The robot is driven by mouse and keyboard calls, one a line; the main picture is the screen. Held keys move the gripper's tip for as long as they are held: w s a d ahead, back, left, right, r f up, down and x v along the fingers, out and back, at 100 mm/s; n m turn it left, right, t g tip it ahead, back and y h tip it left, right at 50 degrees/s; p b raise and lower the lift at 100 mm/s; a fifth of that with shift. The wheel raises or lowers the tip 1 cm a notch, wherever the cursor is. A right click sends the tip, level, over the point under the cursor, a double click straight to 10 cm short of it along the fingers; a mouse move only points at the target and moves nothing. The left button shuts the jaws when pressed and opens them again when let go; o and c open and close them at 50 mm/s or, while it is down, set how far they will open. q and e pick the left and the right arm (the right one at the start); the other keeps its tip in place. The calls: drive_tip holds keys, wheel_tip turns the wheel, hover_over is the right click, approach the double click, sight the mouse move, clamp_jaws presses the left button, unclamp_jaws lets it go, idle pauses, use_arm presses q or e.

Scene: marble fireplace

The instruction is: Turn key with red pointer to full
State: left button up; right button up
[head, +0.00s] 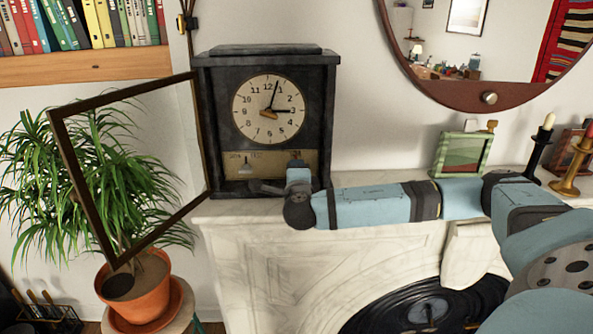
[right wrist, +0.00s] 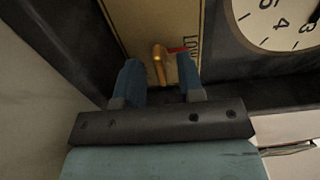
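The black clock (head: 203,110) stands on the mantel with its framed glass door (head: 90,190) swung open to the left. A brass plate (head: 270,166) sits below its white dial (head: 269,108). In the right wrist view a gold key (right wrist: 160,62) stands out from the plate, with a small red pointer (right wrist: 177,49) pointing toward lettering that I cannot fully read. My right gripper (right wrist: 158,72) is open, one blue finger on each side of the key; I cannot tell contact. In the head view this gripper (head: 298,170) covers the plate's right part. My left gripper is not in view.
The marble mantel (head: 370,180) runs right under my right arm. A green picture frame (head: 462,153) and candlesticks (head: 539,145) stand on it. A potted plant (head: 139,290) is behind the open door. A round mirror (head: 440,100) hangs above.

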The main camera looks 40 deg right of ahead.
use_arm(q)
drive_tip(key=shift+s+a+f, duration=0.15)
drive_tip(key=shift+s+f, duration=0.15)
use_arm(e)
drive_tip(key=shift+w+d, duration=0.25)
drive_tip(key=shift+w, duration=0.05)
drive_tip(key=shift+c, duration=0.2)
clamp_jaws()
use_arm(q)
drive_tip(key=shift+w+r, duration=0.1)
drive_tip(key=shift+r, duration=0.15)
